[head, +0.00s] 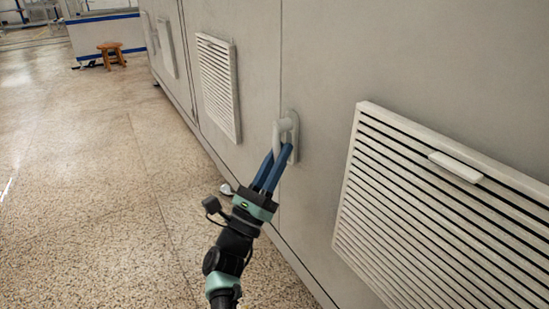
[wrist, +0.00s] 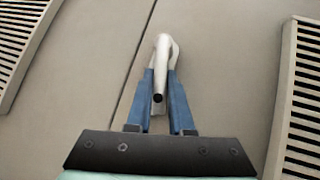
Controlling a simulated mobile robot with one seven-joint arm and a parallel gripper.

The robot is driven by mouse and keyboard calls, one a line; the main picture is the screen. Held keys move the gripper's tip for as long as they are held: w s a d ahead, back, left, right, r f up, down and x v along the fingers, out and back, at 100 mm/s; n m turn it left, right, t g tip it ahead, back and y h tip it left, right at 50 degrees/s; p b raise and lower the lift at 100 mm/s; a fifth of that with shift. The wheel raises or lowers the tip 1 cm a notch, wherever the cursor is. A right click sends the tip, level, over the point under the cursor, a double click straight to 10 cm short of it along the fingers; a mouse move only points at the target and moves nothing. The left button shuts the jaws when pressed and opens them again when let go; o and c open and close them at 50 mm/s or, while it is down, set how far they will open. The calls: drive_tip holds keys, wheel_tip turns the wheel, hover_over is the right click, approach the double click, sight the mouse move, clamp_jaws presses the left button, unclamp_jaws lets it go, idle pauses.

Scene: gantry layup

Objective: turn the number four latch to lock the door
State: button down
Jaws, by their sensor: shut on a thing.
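A pale latch (head: 290,126) with a curved handle is mounted on the grey cabinet wall, beside a vertical door seam. It also shows in the wrist view (wrist: 163,52), where its handle end points toward the camera. My gripper (head: 275,160) has two blue fingers, one on each side of the handle, and is shut on it. In the wrist view the fingers (wrist: 160,98) flank the lower part of the handle. The door (head: 350,60) looks flush with the panel beside it. I see no number on the latch.
A large louvred vent (head: 440,215) with a small pale tab lies to the right of the latch. Another vent (head: 218,85) is to the left. The speckled floor (head: 90,180) is open at left. A wooden stool (head: 112,54) stands far off.

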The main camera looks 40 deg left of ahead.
drive_tip(key=shift+s+a, duration=0.1)
drive_tip(key=shift+a, duration=0.05)
drive_tip(key=c, duration=0.8)
unclamp_jaws()
drive_tip(key=p+v, duration=0.3)
drive_tip(key=v, duration=1)
drive_tip(key=shift+p, duration=0.3)
drive_tip(key=shift+c, duration=0.2)
